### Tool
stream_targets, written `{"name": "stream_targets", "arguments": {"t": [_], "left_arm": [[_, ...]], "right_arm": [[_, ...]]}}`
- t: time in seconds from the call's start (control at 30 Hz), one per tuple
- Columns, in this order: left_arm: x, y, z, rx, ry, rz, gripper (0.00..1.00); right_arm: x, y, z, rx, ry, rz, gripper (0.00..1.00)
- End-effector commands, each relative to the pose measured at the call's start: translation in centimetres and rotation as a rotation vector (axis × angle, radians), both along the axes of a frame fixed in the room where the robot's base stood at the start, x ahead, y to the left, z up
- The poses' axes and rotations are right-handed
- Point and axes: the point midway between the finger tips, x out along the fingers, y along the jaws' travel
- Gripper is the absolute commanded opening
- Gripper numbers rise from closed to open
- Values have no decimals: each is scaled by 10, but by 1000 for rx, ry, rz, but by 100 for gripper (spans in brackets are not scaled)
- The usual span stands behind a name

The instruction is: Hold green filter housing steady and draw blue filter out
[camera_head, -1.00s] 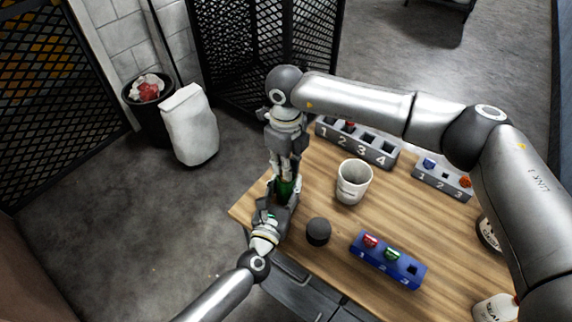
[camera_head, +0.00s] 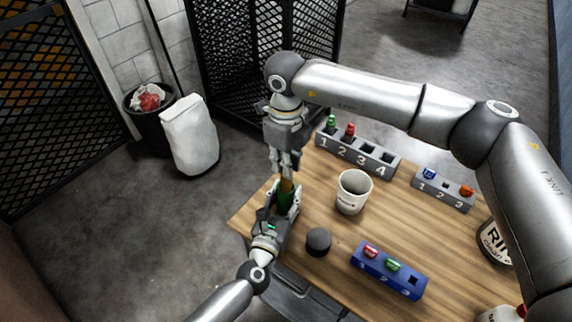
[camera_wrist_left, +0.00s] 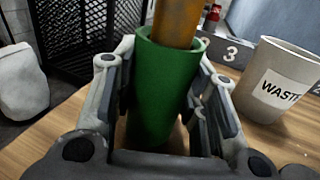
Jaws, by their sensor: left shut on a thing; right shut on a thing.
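The green filter housing (camera_head: 285,200) stands upright at the near left corner of the wooden table. My left gripper (camera_head: 287,194) is shut around it from the near side; the left wrist view shows the green wall (camera_wrist_left: 163,95) between the two fingers. An orange-brown cylindrical filter (camera_head: 286,184), not blue, sticks up out of the housing's open top and also shows in the left wrist view (camera_wrist_left: 177,22). My right gripper (camera_head: 285,168) points down from above, shut on the filter's upper end. The filter's lower end is hidden inside the housing.
A white cup labelled WASTE (camera_wrist_left: 285,80) stands right of the housing. A dark round knob (camera_head: 318,241) and a blue numbered rack (camera_head: 385,275) are nearer. Grey numbered racks (camera_head: 372,163) (camera_head: 444,193) stand at the back and right. Open wood lies between.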

Motion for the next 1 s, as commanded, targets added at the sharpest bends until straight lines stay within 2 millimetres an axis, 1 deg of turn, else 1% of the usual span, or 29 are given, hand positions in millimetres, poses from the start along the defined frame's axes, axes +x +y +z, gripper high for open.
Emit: {"name": "stream_targets", "arguments": {"t": [1.0], "left_arm": [[0,0,-1,1,1,0,4]], "right_arm": [[0,0,52,2,-3,0,0]]}}
